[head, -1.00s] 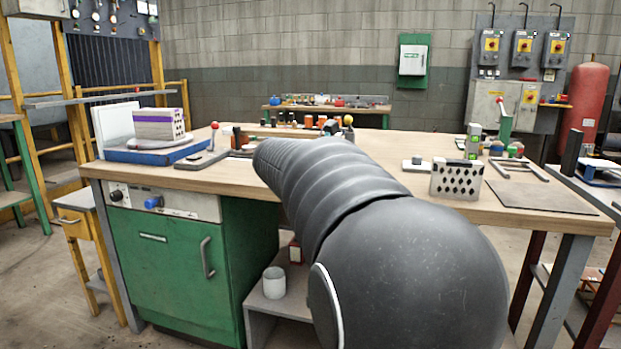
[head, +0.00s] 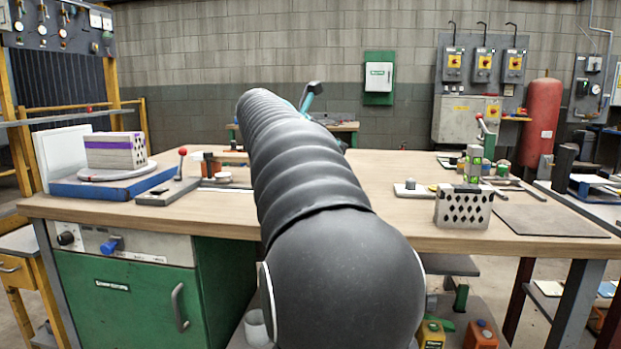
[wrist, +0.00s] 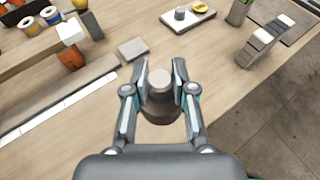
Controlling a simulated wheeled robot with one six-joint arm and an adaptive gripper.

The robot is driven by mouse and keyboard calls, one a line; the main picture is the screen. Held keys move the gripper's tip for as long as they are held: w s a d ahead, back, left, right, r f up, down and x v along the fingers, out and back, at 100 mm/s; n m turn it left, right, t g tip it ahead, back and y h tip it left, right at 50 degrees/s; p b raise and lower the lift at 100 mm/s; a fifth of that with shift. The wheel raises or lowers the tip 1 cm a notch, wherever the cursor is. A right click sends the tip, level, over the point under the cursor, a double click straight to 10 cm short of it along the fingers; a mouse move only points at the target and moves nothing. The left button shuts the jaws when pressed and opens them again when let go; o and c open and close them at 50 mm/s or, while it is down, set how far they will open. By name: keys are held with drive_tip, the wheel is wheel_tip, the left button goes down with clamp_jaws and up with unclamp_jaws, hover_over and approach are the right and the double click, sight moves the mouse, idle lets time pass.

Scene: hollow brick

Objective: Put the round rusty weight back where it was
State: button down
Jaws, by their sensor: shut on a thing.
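In the wrist view my gripper (wrist: 160,75) is shut on the round rusty weight (wrist: 160,108), a brown, squat body with a paler knob on top. The weight is held between the two fingers, with the wooden bench top (wrist: 95,150) beneath; I cannot tell how high above it. A white plate (wrist: 173,23) lies ahead, with a small grey cylinder (wrist: 180,13) and a yellow piece (wrist: 201,7) on it. In the head view my arm hides the weight and most of my gripper; only a teal part (head: 312,91) shows.
In the head view a hollow brick (head: 463,208) stands at the bench's right front, beside a dark mat (head: 550,222). Another brick (head: 115,152) sits on a round plate over a blue base (head: 80,187) at left. A red-knobbed lever (head: 183,153) stands nearby. Bare wood lies between.

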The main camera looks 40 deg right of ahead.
drive_tip(key=shift+w+a+f+b, duration=0.35)
drive_tip(key=shift+w+f, duration=1.3)
drive_tip(key=shift+f, duration=0.05)
drive_tip(key=shift+w+a+f+b, duration=0.3)
drive_tip(key=shift+w+a+f, duration=0.05)
drive_tip(key=shift+w+f, duration=1.35)
drive_tip(key=shift+w+a+f+b, duration=0.35)
drive_tip(key=shift+w+f, duration=1.3)
drive_tip(key=shift+f, duration=0.05)
drive_tip(key=shift+f, duration=0.15)
drive_tip(key=c, duration=1)
unclamp_jaws()
drive_tip(key=shift+f, duration=0.1)
drive_tip(key=shift+o, duration=0.2)
drive_tip(key=shift+a, duration=0.1)
drive_tip(key=p+v, duration=0.1)
drive_tip(key=v, duration=1.1)
